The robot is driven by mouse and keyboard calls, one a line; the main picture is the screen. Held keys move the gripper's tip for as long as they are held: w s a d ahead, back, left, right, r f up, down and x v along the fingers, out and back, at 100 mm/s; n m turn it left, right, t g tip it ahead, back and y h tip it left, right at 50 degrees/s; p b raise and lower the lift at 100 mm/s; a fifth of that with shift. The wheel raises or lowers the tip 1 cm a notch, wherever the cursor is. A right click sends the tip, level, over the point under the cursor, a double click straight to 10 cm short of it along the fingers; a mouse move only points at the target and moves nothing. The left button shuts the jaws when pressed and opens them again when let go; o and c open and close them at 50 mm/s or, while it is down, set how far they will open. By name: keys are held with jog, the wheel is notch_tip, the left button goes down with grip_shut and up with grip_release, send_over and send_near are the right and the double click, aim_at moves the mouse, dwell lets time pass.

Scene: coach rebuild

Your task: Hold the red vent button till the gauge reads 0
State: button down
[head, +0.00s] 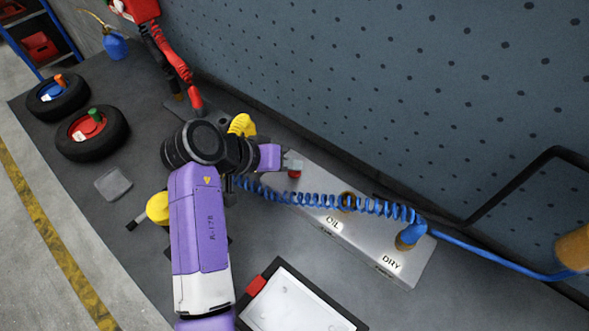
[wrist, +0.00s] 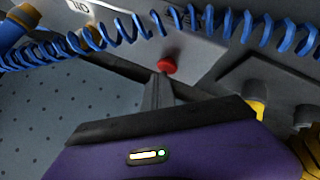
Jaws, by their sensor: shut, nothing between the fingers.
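The red vent button (head: 294,174) sits on the grey metal box (head: 335,243) marked OIL and DRY. In the head view my gripper (head: 291,163) is right at the button and partly covers it. The button also shows in the wrist view (wrist: 166,66), just beyond the tips of my gripper (wrist: 163,78). The fingers are shut with nothing between them. I cannot tell whether the tips touch or press the button. No gauge face can be made out in either view.
A coiled blue hose (head: 330,199) runs across the box, close to my gripper. A yellow part (head: 242,125) stands behind my wrist. A framed white panel (head: 296,303) lies in front of the box. Two wheels (head: 92,133) rest at the bench's left. A dotted wall (head: 400,90) bounds the back.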

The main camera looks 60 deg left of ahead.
aim_at(291, 173)
jog(key=shift+f, duration=0.45)
dwell(0.3)
dwell(2.9)
jog(key=shift+r+p, duration=0.7)
jog(key=shift+r, duration=0.35)
jog(key=shift+r+p, duration=2)
jog(key=shift+r, duration=0.45)
dwell(0.4)
